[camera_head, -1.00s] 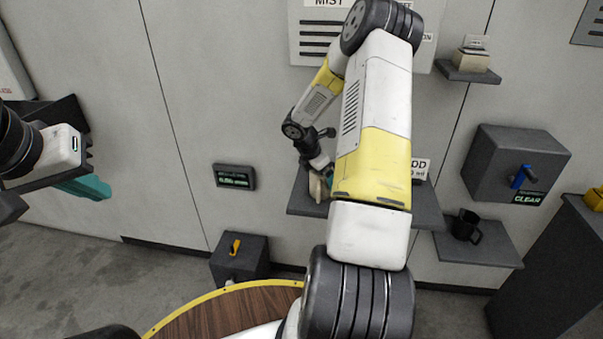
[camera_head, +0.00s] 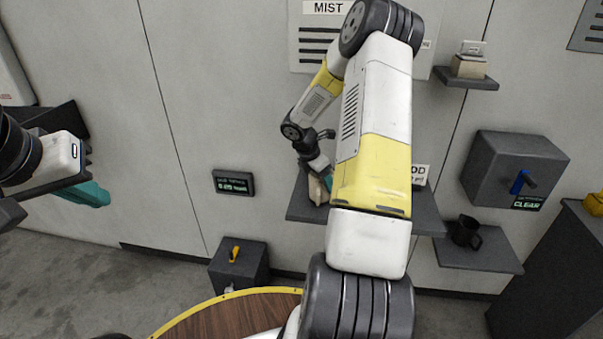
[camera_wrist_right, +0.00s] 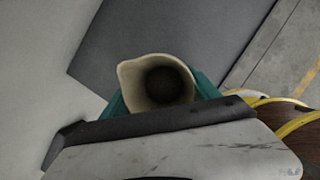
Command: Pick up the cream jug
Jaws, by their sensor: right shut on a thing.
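The cream jug (camera_head: 317,190) is at the left part of the dark wall shelf (camera_head: 296,212) in the head view. My right gripper (camera_head: 320,172) is shut on it. In the right wrist view the jug (camera_wrist_right: 157,82) shows from above, its round mouth dark inside and its spout to the left, with teal fingers (camera_wrist_right: 116,108) on both sides. I cannot tell whether its base touches the shelf. My right arm hides the middle of the shelf. My left gripper (camera_head: 84,192), with teal fingers, hangs empty at the far left; its opening is not clear.
A black mug (camera_head: 465,232) stands on a lower shelf at right. A box with a blue handle (camera_head: 520,181) juts from the wall above it. A small shelf with a cream block (camera_head: 468,66) is higher up. A round wooden table (camera_head: 230,318) is in front below.

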